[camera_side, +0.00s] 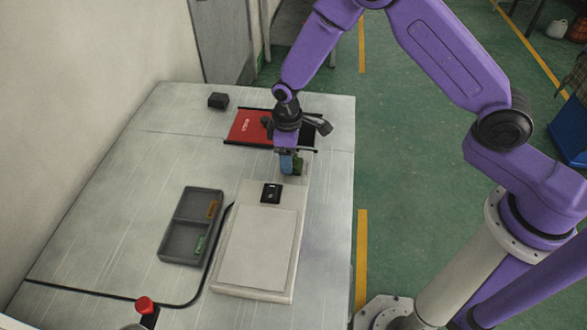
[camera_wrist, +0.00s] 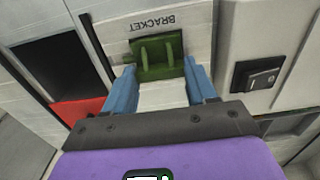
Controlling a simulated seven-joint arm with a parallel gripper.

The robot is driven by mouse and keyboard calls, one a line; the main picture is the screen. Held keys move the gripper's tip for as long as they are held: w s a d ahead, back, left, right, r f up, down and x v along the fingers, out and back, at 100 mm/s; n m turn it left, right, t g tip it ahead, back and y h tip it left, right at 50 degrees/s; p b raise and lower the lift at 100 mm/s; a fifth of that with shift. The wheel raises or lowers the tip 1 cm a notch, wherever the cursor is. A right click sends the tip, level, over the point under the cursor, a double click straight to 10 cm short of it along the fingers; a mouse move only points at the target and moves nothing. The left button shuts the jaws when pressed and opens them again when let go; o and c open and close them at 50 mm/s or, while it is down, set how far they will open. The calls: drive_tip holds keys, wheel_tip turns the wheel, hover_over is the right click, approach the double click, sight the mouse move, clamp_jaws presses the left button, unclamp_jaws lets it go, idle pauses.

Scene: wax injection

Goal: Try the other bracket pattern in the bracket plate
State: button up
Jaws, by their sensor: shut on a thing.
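My gripper (camera_side: 291,164) is over the far end of the pale machine. In the wrist view my gripper (camera_wrist: 160,72) has its blue fingers on both sides of a dark green bracket pattern (camera_wrist: 157,55), which has two upright ribs. The green piece also shows beside the fingers in the side view (camera_side: 299,165). It is at the pale bracket plate (camera_wrist: 190,17), marked BRACKET, which reads upside down. I cannot tell whether the piece touches or sits in the plate. In the side view, a grey tray (camera_side: 163,246) holds an orange-brown piece (camera_side: 214,208) and a lighter green piece (camera_side: 200,244) in separate compartments.
The pale machine (camera_side: 259,248) has a black switch (camera_side: 271,193), also in the wrist view (camera_wrist: 257,77). A red panel (camera_side: 247,127) lies behind the gripper. A small black block (camera_side: 218,100) stands at the back. A red button (camera_side: 144,304) is near the front. The left tabletop is clear.

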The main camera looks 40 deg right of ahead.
drive_tip(key=shift+r, duration=2.3)
